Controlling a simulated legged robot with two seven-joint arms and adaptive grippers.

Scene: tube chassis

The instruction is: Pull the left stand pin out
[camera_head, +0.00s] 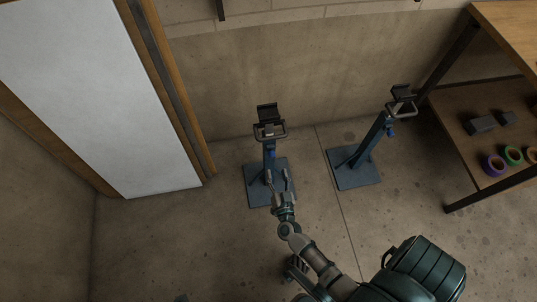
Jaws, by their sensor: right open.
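The left stand (256,190) has a blue square base, an upright post and a dark bracket on top with a looped handle (271,133). A small bright blue part, which looks like its pin (272,154), shows on the post below the handle. My right gripper (278,173) is open. In the picture its fingers lie over the stand's base, just below the blue part, and nothing shows between them. I cannot tell how far above the base they are. The gripper hides part of the base and lower post.
A similar right stand (355,176) stands to the right, with its own blue pin part (390,132). A wooden shelf table (510,85) with coloured rolls and dark blocks is at the far right. A white door panel (100,100) is at left. The floor left of the stands is clear.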

